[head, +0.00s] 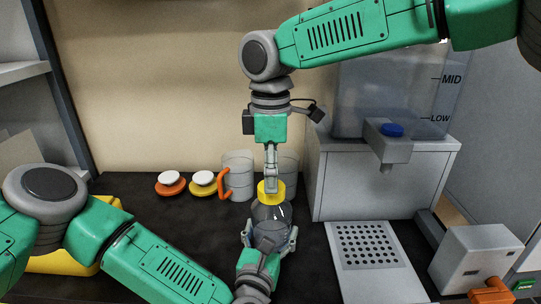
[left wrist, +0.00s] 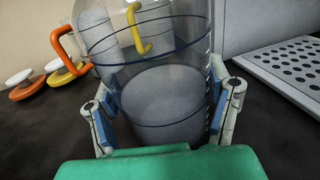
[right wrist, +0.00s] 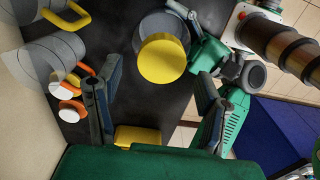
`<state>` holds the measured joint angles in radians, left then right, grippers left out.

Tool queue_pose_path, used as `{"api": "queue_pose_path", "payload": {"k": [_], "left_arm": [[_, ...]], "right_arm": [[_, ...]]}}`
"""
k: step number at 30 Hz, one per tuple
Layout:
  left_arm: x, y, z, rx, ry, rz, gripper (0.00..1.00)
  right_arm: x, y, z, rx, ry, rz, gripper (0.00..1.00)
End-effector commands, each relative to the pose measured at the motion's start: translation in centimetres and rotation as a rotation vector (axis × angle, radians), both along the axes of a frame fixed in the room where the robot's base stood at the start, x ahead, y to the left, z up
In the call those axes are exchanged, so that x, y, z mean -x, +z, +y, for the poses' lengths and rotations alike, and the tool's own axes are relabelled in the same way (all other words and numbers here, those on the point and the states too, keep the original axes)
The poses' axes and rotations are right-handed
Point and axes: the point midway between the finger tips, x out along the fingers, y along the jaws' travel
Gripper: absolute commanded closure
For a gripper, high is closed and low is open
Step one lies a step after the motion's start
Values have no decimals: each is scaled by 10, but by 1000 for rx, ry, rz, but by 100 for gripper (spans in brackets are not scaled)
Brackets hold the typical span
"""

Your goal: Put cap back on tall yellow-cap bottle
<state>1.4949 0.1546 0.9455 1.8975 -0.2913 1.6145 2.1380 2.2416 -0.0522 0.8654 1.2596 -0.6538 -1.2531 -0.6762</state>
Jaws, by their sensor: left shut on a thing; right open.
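The clear tall bottle (head: 271,214) stands upright on the dark bench, with grey contents. The yellow cap (head: 271,191) sits on its top and looks level; the right wrist view shows the cap (right wrist: 162,60) over the bottle mouth. My left gripper (head: 268,236) is shut around the bottle's body; in the left wrist view its two fingers press the bottle (left wrist: 160,65) from both sides. My right gripper (head: 271,176) points down just above the cap. It is open, with its fingers spread apart in the right wrist view (right wrist: 160,95). Exact contact with the cap cannot be told.
Two clear jugs, one with an orange handle (head: 224,184), stand behind the bottle. Orange (head: 171,188) and yellow (head: 204,187) lids with white knobs lie left of them. A grey dispenser (head: 372,180) and perforated tray (head: 372,250) are at right. A yellow bin (head: 60,262) is at left.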

Motion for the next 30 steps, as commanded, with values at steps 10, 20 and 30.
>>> {"api": "queue_pose_path", "payload": {"k": [10, 20, 30], "left_arm": [[0, 2, 0, 2, 0, -4, 100], [0, 2, 0, 2, 0, -4, 100], [0, 2, -1, 2, -1, -4, 100]], "right_arm": [[1, -38, 0, -1, 0, 0, 38], [0, -40, 0, -1, -1, -2, 41], [0, -40, 0, 2, -64, -3, 90]]}}
